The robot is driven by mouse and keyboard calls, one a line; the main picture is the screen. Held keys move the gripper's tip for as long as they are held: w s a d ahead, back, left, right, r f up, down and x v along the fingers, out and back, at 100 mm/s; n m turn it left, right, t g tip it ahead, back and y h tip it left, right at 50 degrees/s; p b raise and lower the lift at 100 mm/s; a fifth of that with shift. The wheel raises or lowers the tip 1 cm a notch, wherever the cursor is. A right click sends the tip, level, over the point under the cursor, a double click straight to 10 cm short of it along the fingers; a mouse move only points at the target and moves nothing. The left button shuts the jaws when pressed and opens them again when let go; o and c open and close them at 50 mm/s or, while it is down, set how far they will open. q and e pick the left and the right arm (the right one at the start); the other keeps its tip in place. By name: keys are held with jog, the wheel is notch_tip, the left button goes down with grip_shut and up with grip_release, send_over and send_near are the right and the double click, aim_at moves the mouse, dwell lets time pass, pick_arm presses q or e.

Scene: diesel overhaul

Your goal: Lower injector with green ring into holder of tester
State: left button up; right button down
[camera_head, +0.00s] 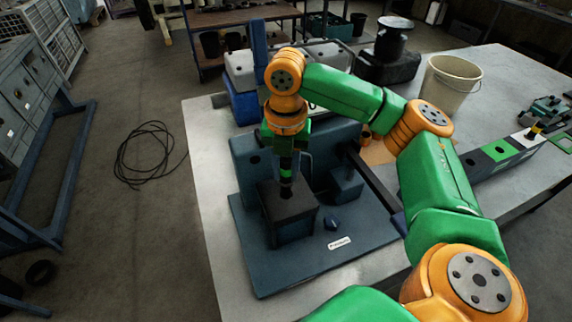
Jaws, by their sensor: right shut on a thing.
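My right gripper (286,150) points down over the tester (254,222) and is shut on the injector (286,189). The injector is dark and upright, with a green ring (286,173) just under the gripper. Its lower end is at the top of the holder (289,225), a dark block on the tester's base plate. I cannot tell how far the injector's tip is inside the holder's opening. The fingers are small and partly dark in this view. My left gripper is not in view.
A beige bucket (446,88) stands on the table (212,193) behind my right arm. A rack with white, green and dark sections (497,150) lies at the right. A black cylindrical part (393,42) stands at the back. A blue knob (332,222) sits beside the holder.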

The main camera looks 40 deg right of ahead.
aim_at(286, 182)
jog(key=shift+f, duration=0.75)
jog(key=shift+r, duration=0.1)
jog(key=shift+f, duration=0.25)
jog(key=shift+f+b, duration=0.4)
jog(key=shift+f, duration=0.8)
